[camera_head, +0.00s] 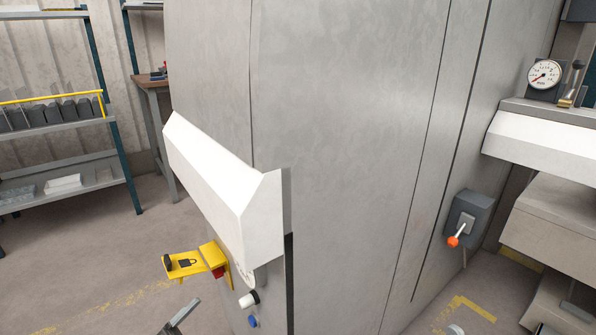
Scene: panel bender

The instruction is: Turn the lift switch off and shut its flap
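A yellow flap (184,264) with a padlock symbol and a black knob at its outer end sticks out to the left from a yellow housing (212,254) on the machine's lower left side. It stands away from the panel, open. A small red part (218,272) shows under the housing; its switch position cannot be read. A grey bar (180,316) at the bottom edge, below and apart from the flap, may be part of my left gripper; its fingertips cannot be made out. My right gripper is not in view.
A white knob (249,299) and a blue button (253,321) sit below the housing, under a white sloped cover (220,185). A grey box with an orange-tipped lever (460,235) is on the right side. A gauge (543,74) and shelves (60,140) stand farther off.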

